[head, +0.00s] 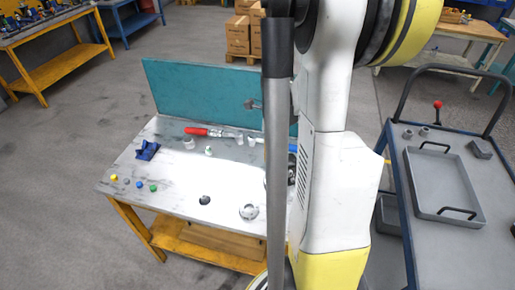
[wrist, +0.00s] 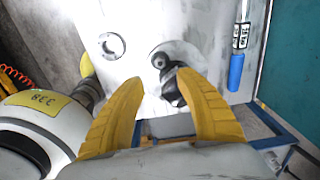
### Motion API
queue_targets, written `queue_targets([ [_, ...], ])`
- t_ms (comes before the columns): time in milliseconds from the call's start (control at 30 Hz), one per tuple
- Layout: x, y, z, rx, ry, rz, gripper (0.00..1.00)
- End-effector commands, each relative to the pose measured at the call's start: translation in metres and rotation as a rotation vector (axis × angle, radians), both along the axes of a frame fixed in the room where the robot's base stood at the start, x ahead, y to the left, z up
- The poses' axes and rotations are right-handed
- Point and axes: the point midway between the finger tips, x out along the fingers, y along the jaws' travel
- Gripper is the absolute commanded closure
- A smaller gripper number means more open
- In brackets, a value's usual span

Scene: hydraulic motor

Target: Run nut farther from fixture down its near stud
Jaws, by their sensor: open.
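In the wrist view my gripper (wrist: 161,80) shows two yellow fingers, spread apart. A dark rounded part (wrist: 172,90) lies between and beyond the fingertips, with a small grey round end (wrist: 159,61) at its upper left. I cannot tell whether a finger touches it, and nothing looks clamped. No nut or stud can be made out clearly, and I cannot tell which dark part is the fixture. In the head view my arm hides the table's right side and my gripper.
The white-topped table (head: 135,180) holds a red-handled tool (head: 197,131), a blue block (head: 147,150), small coloured pieces (head: 139,184), a black piece (head: 204,200) and a pale ring (head: 248,212). A teal panel (head: 200,95) backs it. A grey cart (head: 470,250) stands right.

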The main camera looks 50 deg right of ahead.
Motion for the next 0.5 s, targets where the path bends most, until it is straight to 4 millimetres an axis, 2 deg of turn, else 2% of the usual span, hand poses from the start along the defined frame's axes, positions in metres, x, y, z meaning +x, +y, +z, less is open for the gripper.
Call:
queue_targets([
  [267, 0.000, 0.000, -0.023, 0.000, 0.000, 0.002, 0.59],
  [500, 0.001, 0.000, -0.054, 0.000, 0.000, 0.002, 0.59],
])
